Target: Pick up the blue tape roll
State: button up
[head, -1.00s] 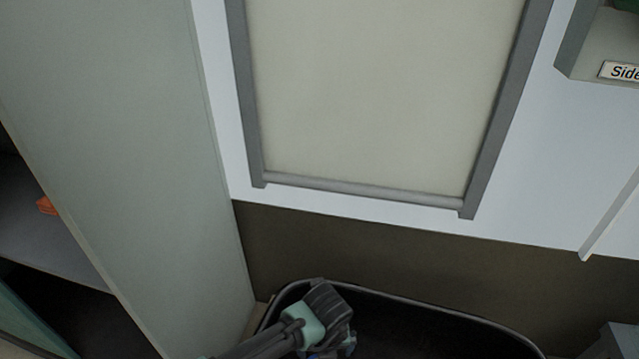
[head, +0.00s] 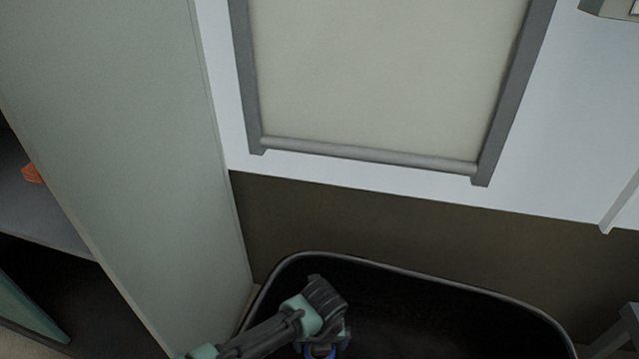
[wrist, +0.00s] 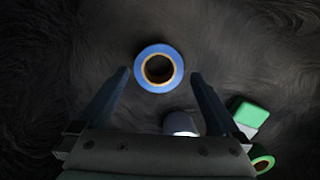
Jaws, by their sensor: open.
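The blue tape roll (wrist: 145,80) is a blue ring with a tan core and a dark hole, face-on in the wrist view. It lies on a dark, grainy surface. My gripper (wrist: 160,75) is open, one finger to each side of the roll in the picture, with visible gaps on both sides. I cannot tell how far above the roll the fingertips are. In the head view my gripper (head: 322,345) is inside a black bin (head: 440,320) near its left side. A bit of blue shows beneath it, but I cannot tell whether it is the roll.
A pale grey cylinder (wrist: 180,123) lies close below the roll in the wrist view. A green and white block (wrist: 249,112) and a green roll (wrist: 262,161) lie at the lower right. The bin's rim and a tall grey-green panel (head: 130,130) stand near my arm.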

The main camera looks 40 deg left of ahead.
aim_at(308, 349)
jog(key=f+b, duration=0.2)
jog(key=f, duration=0.1)
jog(key=f+b, duration=0.1)
jog(key=shift+w+a+f+b, duration=0.1)
jog(key=shift+a+f+b, duration=0.05)
jog(key=shift+a+b, duration=0.2)
jog(key=c, duration=1.1)
jog(key=shift+r, duration=0.2)
